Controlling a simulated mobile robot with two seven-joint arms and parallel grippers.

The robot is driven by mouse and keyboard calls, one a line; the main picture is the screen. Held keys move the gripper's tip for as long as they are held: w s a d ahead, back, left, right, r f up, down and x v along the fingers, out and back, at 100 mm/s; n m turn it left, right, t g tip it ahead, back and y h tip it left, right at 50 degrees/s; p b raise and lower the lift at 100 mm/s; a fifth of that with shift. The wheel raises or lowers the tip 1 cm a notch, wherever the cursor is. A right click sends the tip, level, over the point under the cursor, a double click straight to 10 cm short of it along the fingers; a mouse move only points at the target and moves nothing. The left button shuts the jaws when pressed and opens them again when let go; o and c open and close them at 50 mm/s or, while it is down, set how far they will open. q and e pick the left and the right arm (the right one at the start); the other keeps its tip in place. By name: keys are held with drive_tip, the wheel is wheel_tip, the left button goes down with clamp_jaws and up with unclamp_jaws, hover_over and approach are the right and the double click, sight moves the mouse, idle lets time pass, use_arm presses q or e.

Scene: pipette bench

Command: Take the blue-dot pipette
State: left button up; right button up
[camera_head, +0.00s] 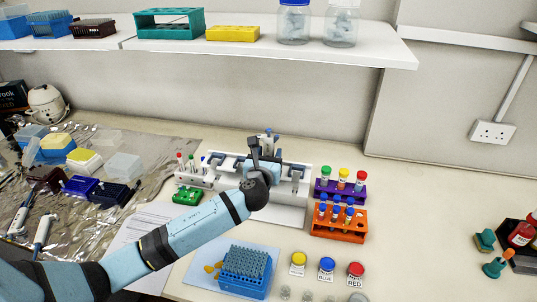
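A white pipette stand (287,214) stands at the back middle of the bench. The top of a light-coloured pipette with blue parts (268,134) rises behind my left gripper (254,148); its body is mostly hidden, and I cannot make out a blue dot. My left arm reaches in from the lower left, and the gripper is at the middle of the stand, close to this pipette. The dark fingers are small and partly hidden by the wrist, so I cannot tell whether they are open or shut on it. My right gripper is out of view.
Right of the stand are a purple rack (325,186) and an orange rack (340,234) with tubes. A blue tip box (245,284) and capped bottles stand in front. A green block (187,196) is at the left. A shelf (270,50) hangs above. The bench's right middle is clear.

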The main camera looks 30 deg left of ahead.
sight(268, 141)
use_arm(q)
clamp_jaws()
drive_tip(key=shift+r+p, duration=1.45)
drive_tip(key=shift+p, duration=0.1)
drive_tip(key=shift+r+p, duration=0.8)
drive_tip(key=shift+r, duration=0.4)
drive_tip(key=shift+s, duration=0.15)
drive_tip(key=v, duration=0.8)
